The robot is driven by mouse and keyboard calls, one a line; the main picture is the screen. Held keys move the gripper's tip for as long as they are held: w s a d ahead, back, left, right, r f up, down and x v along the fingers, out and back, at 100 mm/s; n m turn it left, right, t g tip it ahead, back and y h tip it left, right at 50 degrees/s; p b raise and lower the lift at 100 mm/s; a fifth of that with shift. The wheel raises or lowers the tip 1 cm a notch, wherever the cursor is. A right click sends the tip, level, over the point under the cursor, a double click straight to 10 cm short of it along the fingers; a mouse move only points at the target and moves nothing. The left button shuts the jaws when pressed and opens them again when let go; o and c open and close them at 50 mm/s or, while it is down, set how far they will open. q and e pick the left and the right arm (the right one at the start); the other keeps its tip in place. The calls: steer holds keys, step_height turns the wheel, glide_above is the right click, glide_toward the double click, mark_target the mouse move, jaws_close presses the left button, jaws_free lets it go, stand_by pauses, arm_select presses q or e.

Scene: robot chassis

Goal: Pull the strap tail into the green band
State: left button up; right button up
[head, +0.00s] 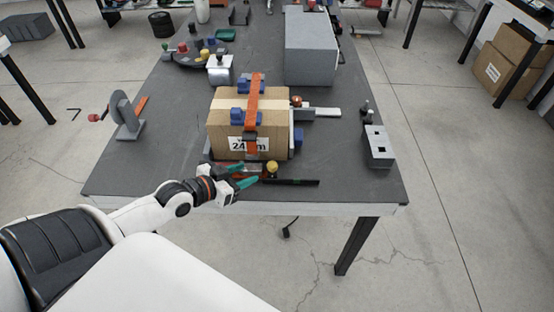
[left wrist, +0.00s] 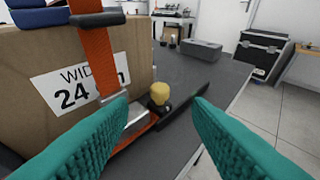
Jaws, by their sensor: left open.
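An orange strap (head: 253,95) runs over the top of a cardboard box (head: 222,123) and down its front face. In the left wrist view the strap (left wrist: 94,45) passes through a dark buckle piece near the box top and comes down past the printed label. An orange length (left wrist: 138,131) lies low at the foot of the box, partly behind a finger; I cannot tell if it is the tail's free end. My left gripper (head: 243,177) is open, its teal fingers in front of the box, apart from the strap.
A yellow knob (head: 272,167) on a dark base and a black bar (head: 292,182) lie at the box's front. A grey socket block (head: 378,146) is at the right, a grey disc stand (head: 125,112) at the left. The front left table top is clear.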

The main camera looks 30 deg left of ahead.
mark_target(272, 164)
arm_select(q)
steer(key=x, duration=1.1)
steer(key=shift+w+f, duration=0.25)
jaws_close()
